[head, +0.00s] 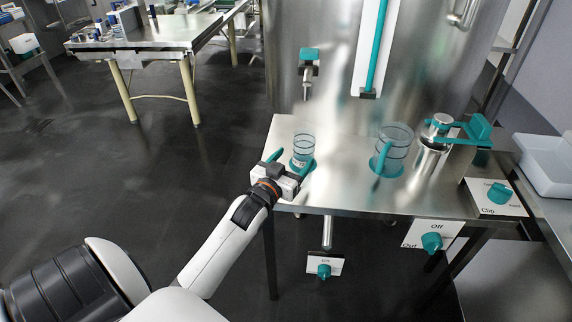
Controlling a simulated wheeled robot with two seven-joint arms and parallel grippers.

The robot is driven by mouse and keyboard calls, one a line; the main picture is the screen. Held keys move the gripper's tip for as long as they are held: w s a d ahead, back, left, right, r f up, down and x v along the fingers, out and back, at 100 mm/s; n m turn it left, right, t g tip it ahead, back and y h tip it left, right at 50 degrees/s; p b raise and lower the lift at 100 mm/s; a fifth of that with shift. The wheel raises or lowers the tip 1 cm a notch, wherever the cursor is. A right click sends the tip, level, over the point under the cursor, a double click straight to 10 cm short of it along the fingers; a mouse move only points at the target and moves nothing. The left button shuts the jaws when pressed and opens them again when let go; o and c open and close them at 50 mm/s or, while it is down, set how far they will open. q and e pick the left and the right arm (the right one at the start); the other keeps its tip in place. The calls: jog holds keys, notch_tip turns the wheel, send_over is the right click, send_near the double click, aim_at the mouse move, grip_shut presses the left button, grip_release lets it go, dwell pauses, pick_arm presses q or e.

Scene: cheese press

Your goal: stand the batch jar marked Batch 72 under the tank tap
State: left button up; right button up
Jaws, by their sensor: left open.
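A small clear jar (303,146) with dark rings and a small label stands upright near the left end of the steel table. The label is too small to read. The tank tap (308,62), with a teal handle and metal spout, is on the tank above and behind this jar. My left gripper (290,164) is open at the jar's near side, its teal fingers spread to either side of the jar's lower part. I cannot tell whether they touch it. The gripper hides part of the jar's base. My right gripper is not in view.
A larger clear jug (391,150) with a teal handle stands to the right, beside a metal press cylinder (431,158) with a teal clamp. Teal knobs (432,242) are on the table's front. The steel tabletop (345,180) is bare between jar and jug.

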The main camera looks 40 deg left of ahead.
pick_arm(q)
jog(key=shift+s+d, duration=0.15)
jog(key=shift+s, duration=0.7)
jog(key=shift+s+d, duration=0.1)
jog(key=shift+s, duration=0.75)
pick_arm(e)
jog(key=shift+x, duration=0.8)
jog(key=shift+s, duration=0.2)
